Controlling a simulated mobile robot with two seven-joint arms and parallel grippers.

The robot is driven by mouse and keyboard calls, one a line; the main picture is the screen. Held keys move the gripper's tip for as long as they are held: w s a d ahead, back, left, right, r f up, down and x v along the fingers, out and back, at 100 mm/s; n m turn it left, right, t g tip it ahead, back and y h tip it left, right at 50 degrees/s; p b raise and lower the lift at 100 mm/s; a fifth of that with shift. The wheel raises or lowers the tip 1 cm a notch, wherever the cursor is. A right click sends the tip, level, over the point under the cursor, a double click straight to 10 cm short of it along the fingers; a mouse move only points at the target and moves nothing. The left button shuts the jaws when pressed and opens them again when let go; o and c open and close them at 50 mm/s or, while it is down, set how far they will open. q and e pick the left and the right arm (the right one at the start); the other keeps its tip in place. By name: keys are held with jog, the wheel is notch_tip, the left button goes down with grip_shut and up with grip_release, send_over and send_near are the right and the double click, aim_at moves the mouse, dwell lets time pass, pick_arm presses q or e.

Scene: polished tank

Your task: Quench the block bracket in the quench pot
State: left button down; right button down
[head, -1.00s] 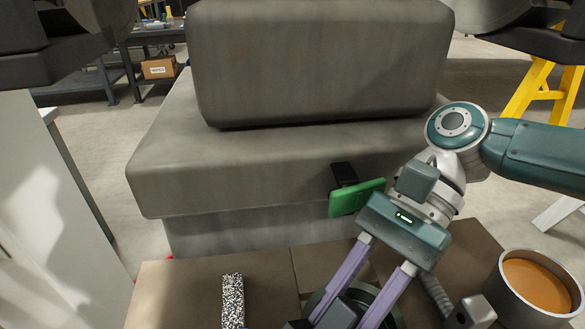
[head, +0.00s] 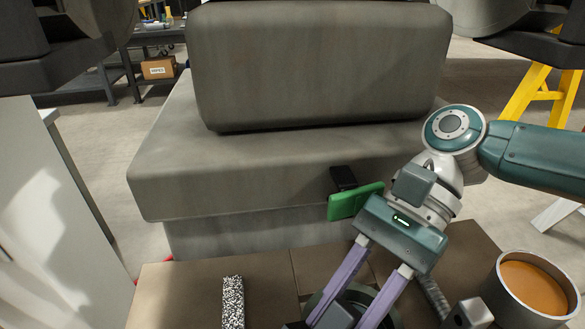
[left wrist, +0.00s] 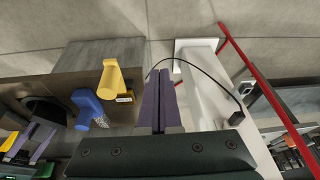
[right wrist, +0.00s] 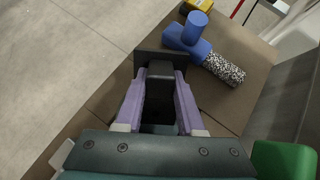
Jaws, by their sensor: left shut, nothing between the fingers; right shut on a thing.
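My right gripper (head: 361,298) is shut on a dark grey blocky piece, apparently the block bracket (right wrist: 159,72), which has a flat dark plate at its far end. It is over the brown table, above a dark round thing. The bracket's lower end is cut off in the head view. The quench pot (head: 497,293) is a round metal pot of orange-brown liquid at the lower right, apart from my right gripper. My left gripper (left wrist: 160,75) is shut and empty in the left wrist view, and out of the head view.
A black-and-white speckled bar (head: 232,300) is on the table (head: 180,290). Blue (right wrist: 190,38) and yellow (left wrist: 113,80) handled pieces are near it. A grey block (head: 471,312) and a ribbed hose stand left of the pot. A large grey tank-like body (head: 320,65) is behind.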

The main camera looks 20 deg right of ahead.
jog(key=shift+s+a+r+p, duration=0.25)
jog(key=shift+a+r+p, duration=0.45)
jog(key=shift+r+p, duration=0.4)
jog(key=shift+s+a+r+p, duration=0.2)
jog(key=shift+a+r+p, duration=0.55)
jog(key=shift+p, duration=0.65)
jog(key=s+a+r+p, duration=0.1)
jog(key=a+r+p, duration=0.3)
jog(key=p, duration=0.3)
jog(key=shift+s+a+r+p, duration=0.2)
jog(key=shift+s+r+p, duration=0.1)
jog(key=shift+r, duration=0.3)
